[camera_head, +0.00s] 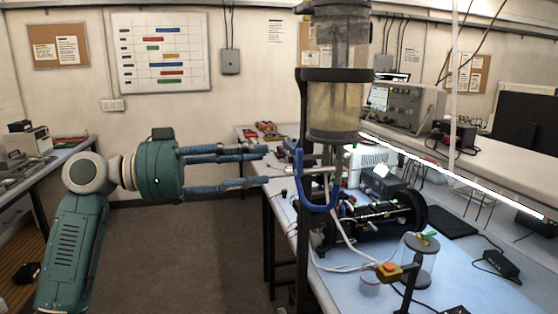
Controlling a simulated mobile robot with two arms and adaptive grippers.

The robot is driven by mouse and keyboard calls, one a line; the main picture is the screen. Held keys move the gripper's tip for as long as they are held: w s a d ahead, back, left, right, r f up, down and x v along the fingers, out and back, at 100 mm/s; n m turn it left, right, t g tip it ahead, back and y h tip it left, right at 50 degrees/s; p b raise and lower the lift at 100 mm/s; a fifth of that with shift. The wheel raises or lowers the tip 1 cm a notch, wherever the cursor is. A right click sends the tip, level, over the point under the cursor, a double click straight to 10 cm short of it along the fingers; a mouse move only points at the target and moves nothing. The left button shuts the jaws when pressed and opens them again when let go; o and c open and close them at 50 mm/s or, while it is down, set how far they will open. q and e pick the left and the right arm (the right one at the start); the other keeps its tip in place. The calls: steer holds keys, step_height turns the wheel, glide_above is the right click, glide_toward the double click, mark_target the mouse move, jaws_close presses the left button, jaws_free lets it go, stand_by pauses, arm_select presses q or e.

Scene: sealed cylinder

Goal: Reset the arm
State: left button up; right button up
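My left arm comes in from the left with a green body. My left gripper (264,166) has two long blue-grey fingers pointing right. They are spread apart with nothing between them. The fingertips are just left of a blue U-shaped handle (320,208) on a dark upright stand (302,240). In this view I cannot tell how far apart in depth the fingers and handle are. A clear cylinder (335,105) with yellowish contents is held high on the stand. My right gripper is not in view.
A light blue workbench (450,285) carries a black cylindrical device (385,212), cables, and a small clear cylinder (420,262) with an orange valve (390,272). Instruments stand on the shelf (500,170) behind. Another bench (58,160) is at the left. The floor (190,250) between is open.

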arm_select(q)
steer(key=shift+v, duration=1)
